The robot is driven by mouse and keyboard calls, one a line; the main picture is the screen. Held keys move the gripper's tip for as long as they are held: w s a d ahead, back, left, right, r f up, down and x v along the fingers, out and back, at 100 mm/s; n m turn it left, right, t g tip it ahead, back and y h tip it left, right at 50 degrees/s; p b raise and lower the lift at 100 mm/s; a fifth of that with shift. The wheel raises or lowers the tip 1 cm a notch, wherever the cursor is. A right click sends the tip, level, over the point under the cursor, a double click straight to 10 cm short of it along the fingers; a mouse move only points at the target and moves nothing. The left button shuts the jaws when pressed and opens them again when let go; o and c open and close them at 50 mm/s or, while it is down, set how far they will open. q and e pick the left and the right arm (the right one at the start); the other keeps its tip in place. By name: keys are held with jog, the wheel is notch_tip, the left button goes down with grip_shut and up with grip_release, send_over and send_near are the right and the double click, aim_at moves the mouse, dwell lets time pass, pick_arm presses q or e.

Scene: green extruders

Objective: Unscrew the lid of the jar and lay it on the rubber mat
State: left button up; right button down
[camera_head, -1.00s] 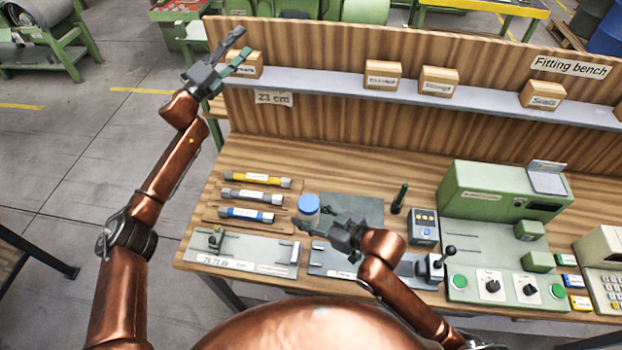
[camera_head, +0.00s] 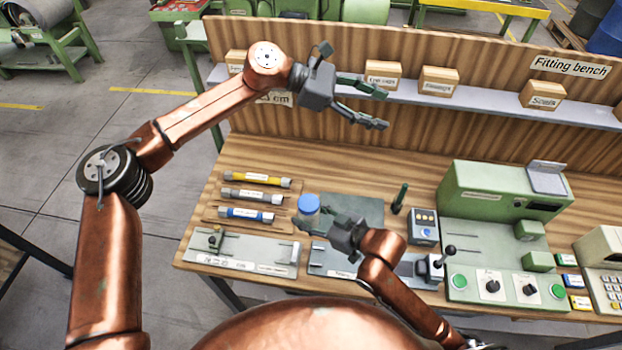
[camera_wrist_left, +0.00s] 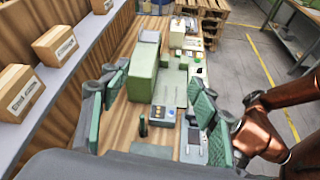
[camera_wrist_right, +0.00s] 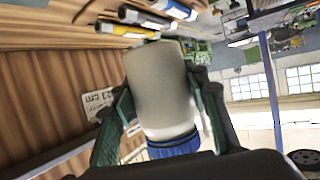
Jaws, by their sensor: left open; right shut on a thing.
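The jar (camera_wrist_right: 162,88) is a pale cylinder with a blue lid (camera_head: 308,203); the lid sits on it. My right gripper (camera_head: 313,225) is shut on the jar's body, with one finger on each side of it in the right wrist view. Whether the jar touches the bench is unclear. The rubber mat (camera_head: 366,207) is a dark grey-green sheet on the bench, just right of the jar and partly hidden by my right gripper. My left gripper (camera_head: 376,107) is open and empty, high in front of the shelf, well above the mat.
Yellow, grey and blue labelled cylinders (camera_head: 257,181) lie left of the jar. A dark upright tool (camera_head: 399,199) and a small control box (camera_head: 424,228) stand right of the mat. A green machine (camera_head: 500,190) is farther right. A shelf (camera_head: 450,95) with labelled boxes runs behind.

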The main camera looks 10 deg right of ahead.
pick_arm(q)
jog(key=s+f+m+y, duration=0.4)
jog(key=s+f+m, duration=0.1)
jog(key=s+f, duration=0.1)
jog(key=m+t+y, duration=0.3)
jog(key=m+y, duration=0.4)
jog(key=y, duration=0.2)
send_over(311, 202)
notch_tip(311, 202, down, 9)
jog(key=shift+a+f+y, duration=0.1)
jog(key=shift+f+y, duration=0.15)
jog(key=shift+y, duration=0.05)
notch_tip(311, 202, down, 7)
jog(key=shift+f, duration=0.2)
